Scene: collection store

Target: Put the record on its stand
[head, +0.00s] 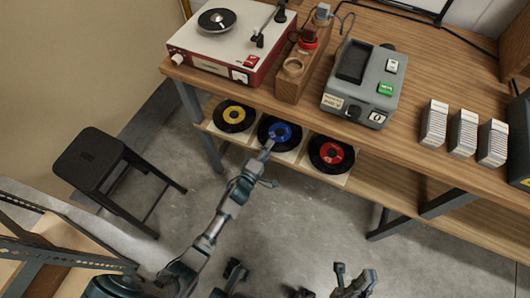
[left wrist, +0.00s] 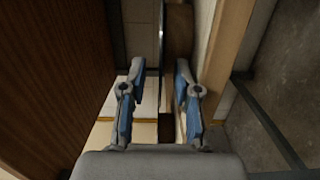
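Three black records are in the head view at the lower shelf: one with a yellow label (head: 234,116), one with a blue label (head: 267,130) and one with a red label (head: 331,154). Pale square pieces show around them. My left gripper (head: 268,148) is at the front of the blue-label record and covers part of it. In the left wrist view the left gripper (left wrist: 159,75) is open, with a thin dark edge (left wrist: 162,45) between and beyond its fingers; it looks like a record edge-on, not clearly gripped. My right gripper (head: 355,275) is open and empty near the bottom. I cannot tell which piece is the stand.
A red and white turntable (head: 216,38) and a grey device (head: 365,84) stand on the wooden table (head: 420,65), with a wooden holder (head: 291,75) between them. White card stacks (head: 434,123) stand at right. A black stool (head: 90,158) is at left. Floor below the shelf is clear.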

